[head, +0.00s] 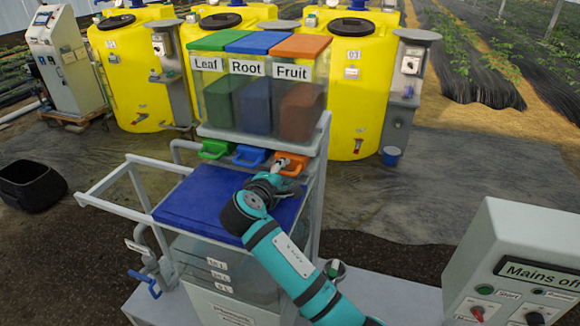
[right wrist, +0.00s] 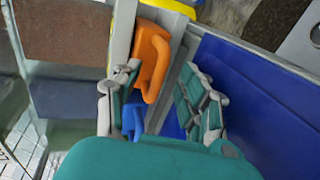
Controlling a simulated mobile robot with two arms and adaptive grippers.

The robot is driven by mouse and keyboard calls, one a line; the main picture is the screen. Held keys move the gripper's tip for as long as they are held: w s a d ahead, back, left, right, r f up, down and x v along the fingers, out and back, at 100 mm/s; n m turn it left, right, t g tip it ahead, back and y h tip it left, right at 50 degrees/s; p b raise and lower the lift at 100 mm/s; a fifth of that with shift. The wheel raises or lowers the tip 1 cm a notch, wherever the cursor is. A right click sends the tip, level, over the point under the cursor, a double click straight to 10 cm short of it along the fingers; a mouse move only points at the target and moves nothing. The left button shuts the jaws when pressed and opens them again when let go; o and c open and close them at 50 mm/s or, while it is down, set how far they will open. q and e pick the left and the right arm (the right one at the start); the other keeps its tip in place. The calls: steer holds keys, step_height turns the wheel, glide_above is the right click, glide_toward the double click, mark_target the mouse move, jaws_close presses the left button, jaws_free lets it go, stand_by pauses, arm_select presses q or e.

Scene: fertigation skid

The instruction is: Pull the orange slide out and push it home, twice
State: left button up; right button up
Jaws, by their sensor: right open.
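The orange slide (head: 292,164) sits under the hopper labelled Fruit, at the right end of a row of slides. Its looped handle sticks out at the front. My right gripper (head: 276,168) is open at this handle, partly covering it in the head view. In the right wrist view the orange slide (right wrist: 152,58) shows between the two spread fingers of my right gripper (right wrist: 160,85), nearer the left one. I cannot tell whether a finger touches it. My left gripper is not in view.
Next to it are the blue slide (head: 249,155) and the green slide (head: 215,149). Below is a tank with a blue lid (head: 205,195) and a white rail (head: 110,180). The hoppers (head: 258,95) stand above. A control box (head: 515,265) is at the right.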

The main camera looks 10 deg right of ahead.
steer(key=shift+s+a, duration=0.55)
steer(key=shift+s, duration=0.4)
steer(key=shift+s+a, duration=0.55)
steer(key=shift+s, duration=0.4)
steer(key=shift+s+a, duration=0.55)
steer(key=shift+s, duration=0.4)
